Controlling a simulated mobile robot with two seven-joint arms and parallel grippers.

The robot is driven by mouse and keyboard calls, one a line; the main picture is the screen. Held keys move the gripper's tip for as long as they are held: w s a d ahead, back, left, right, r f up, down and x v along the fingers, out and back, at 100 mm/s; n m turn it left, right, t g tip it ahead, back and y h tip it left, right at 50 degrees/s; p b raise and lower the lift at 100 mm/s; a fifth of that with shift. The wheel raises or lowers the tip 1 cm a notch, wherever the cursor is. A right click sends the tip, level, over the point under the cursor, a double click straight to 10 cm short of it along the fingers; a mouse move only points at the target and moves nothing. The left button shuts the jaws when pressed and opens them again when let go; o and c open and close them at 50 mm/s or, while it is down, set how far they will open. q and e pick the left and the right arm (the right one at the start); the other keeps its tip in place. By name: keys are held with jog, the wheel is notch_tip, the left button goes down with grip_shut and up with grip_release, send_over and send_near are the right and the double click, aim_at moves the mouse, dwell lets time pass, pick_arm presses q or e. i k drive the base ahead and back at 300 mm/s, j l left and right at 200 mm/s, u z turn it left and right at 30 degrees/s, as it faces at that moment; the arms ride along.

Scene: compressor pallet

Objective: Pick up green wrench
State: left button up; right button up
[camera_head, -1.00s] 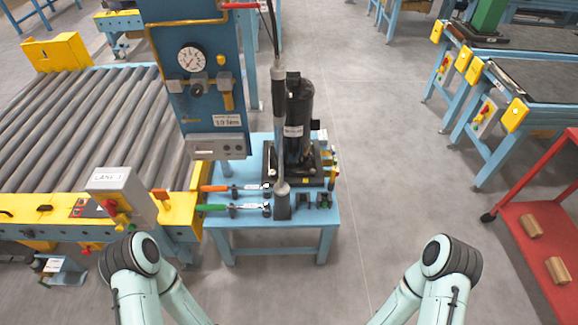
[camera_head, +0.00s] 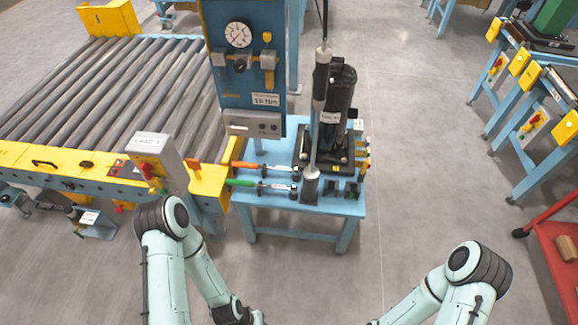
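The green wrench (camera_head: 243,183) has a green handle and a metal shaft. It lies level in black holders along the front left of the small blue table (camera_head: 290,221), its handle pointing left. An orange-handled wrench (camera_head: 244,165) lies parallel just behind it. Both of my arms show at the bottom of the head view, well short of the table. The end of my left arm reaches the bottom edge and my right arm's end is near the bottom centre. The fingers of neither gripper can be made out.
A black compressor (camera_head: 338,105) and a tall grey tool stand on the blue table. A blue gauge column (camera_head: 242,60) rises behind the wrenches. A roller conveyor (camera_head: 110,95) is at left, a red cart (camera_head: 553,240) at right. Grey floor is free between table and cart.

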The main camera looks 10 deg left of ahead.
aim_at(294, 189)
jog(key=i+j+u, duration=0.2)
jog(key=j, duration=0.25)
jog(key=i+j+u, duration=0.2)
jog(key=j, duration=0.25)
jog(key=i+j+u, duration=0.2)
jog(key=i+j, duration=0.15)
